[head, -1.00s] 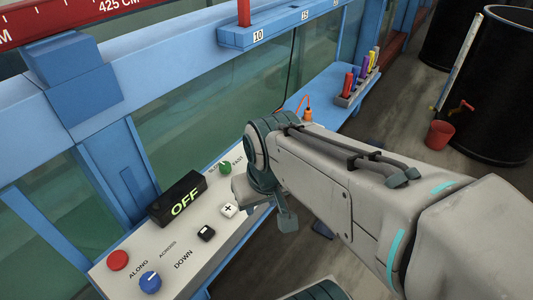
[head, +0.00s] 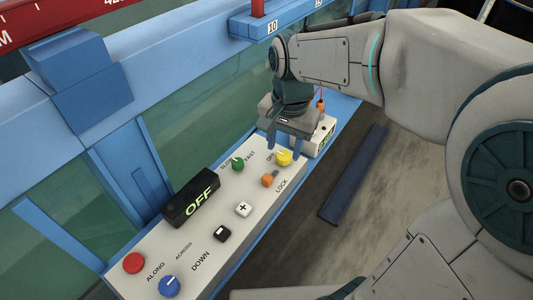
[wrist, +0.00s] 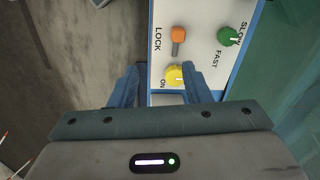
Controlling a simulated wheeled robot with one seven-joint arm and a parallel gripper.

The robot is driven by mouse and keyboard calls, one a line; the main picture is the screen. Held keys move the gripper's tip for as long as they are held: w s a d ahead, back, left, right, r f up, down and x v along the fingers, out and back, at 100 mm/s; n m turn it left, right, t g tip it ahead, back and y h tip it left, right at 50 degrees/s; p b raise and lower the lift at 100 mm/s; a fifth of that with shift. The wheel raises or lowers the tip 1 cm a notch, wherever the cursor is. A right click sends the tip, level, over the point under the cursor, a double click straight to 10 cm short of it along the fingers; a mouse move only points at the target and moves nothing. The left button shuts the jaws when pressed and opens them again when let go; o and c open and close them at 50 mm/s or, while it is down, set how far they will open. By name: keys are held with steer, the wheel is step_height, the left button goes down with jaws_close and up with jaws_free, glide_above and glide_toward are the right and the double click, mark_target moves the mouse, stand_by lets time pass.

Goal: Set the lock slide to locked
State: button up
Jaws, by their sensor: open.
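The lock slide is an orange knob (head: 269,180) on the sloping white control panel (head: 130,285), beside the printed word LOCK. It sits at the end of its short slot farther from the yellow knob (head: 284,157). In the wrist view the orange knob (wrist: 178,34) is at the top centre, with the dark slot running from it toward the yellow knob (wrist: 174,74). My gripper (head: 289,146) is open and points down over the far end of the panel, above and beyond the lock slide. In the wrist view its fingertips (wrist: 160,70) are apart, near the yellow knob, with nothing seen held.
A green knob (head: 238,163) is close left of the lock slide. Plus (head: 243,209) and black (head: 222,233) buttons, an OFF display (head: 191,198), and red (head: 134,263) and blue (head: 170,286) knobs are nearer. The glass flume wall and blue frame stand along the left.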

mark_target(267, 177)
steer(key=shift+m, duration=0.9)
steer(key=a+f, duration=0.1)
steer(key=f, duration=0.3)
steer(key=w+a+f, duration=0.1)
steer(key=f, duration=0.4)
steer(key=w+a+f+p, duration=0.1)
steer(key=f, duration=0.3)
steer(key=shift+w+a+f, duration=0.2)
steer(key=shift+a+f, duration=0.05)
steer(key=shift+f, duration=0.1)
